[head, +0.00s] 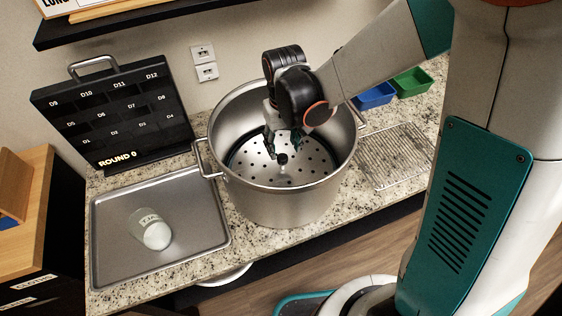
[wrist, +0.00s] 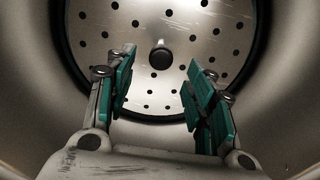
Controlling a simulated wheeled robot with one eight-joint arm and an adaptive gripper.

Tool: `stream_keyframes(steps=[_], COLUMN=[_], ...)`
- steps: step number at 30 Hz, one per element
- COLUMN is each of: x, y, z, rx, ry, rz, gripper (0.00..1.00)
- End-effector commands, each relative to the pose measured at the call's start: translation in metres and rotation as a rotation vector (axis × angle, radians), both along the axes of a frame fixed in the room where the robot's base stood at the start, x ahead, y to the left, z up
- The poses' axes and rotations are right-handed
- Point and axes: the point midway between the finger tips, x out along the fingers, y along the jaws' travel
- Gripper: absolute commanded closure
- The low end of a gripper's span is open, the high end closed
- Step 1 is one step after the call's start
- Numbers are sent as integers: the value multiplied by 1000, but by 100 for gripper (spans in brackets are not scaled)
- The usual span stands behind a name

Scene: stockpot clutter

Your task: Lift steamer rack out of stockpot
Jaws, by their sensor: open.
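The large steel stockpot (head: 284,205) stands on the granite counter, with side handles. The steamer rack (head: 311,171) is a perforated metal disc with a dark rim, lying inside the pot below its rim. A dark round knob (head: 282,159) rises at its middle. In the wrist view the rack (wrist: 205,50) fills the top, with its knob (wrist: 161,59) seen beyond and between the fingertips. My gripper (head: 283,140) reaches down into the pot above the rack. In the wrist view its teal-padded fingers (wrist: 158,83) are apart with nothing between them.
A metal tray (head: 200,235) with a whitish labelled container (head: 153,231) lies left of the pot. A black board (head: 115,115) stands behind the tray. A wire rack (head: 395,155), a blue bin (head: 375,97) and a green bin (head: 411,82) sit to the right.

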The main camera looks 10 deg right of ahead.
Motion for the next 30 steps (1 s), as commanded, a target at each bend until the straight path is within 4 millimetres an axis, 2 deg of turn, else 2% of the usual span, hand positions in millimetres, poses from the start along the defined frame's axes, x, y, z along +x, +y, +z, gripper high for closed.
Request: stream_keyframes(steps=[1,3,14,22,30], x=[0,0,0,1,0], y=[0,0,0,2,2], z=[-12,-22,-45,-83,-88], rx=[0,0,0,0,0], ry=[0,0,-1,-1,-1], rz=[0,-1,-1,-1,-2], gripper=[51,51,51,51,51])
